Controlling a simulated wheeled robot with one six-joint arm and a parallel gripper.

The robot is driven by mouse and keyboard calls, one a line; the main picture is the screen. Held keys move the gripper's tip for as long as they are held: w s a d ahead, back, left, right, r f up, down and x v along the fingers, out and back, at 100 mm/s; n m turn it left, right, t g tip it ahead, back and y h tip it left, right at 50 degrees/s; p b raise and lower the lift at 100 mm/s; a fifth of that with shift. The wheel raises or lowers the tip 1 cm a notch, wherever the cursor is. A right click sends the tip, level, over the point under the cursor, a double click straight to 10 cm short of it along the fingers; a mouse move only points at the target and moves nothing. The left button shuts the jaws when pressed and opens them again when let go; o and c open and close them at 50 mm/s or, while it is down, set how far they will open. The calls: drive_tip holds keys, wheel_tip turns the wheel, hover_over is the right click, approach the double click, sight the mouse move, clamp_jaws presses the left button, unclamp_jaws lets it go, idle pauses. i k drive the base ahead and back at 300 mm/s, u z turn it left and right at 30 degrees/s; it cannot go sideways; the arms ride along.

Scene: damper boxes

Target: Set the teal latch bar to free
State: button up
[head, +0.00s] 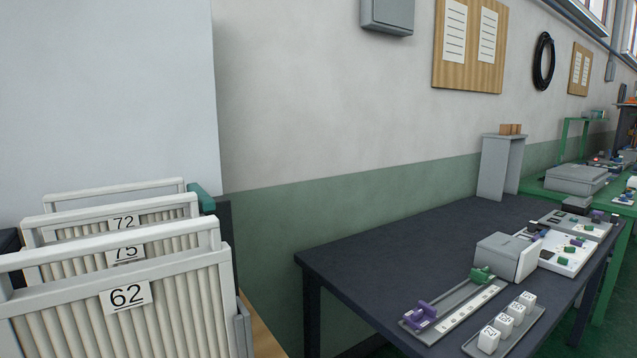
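My gripper is not in view.
A dark table (400,245) stands to the right, its left part bare. It holds a grey rail device with a purple clamp (420,314) and a green block (483,274), a tray of numbered white cubes (503,325), and a grey box (508,256). A green table stands beyond.

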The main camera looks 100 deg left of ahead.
sight(206, 203)
drive_tip(key=z, duration=5.85)
drive_tip(key=k, duration=0.65)
drive_tip(key=z, duration=1.55)
drive_tip(key=i, duration=0.3)
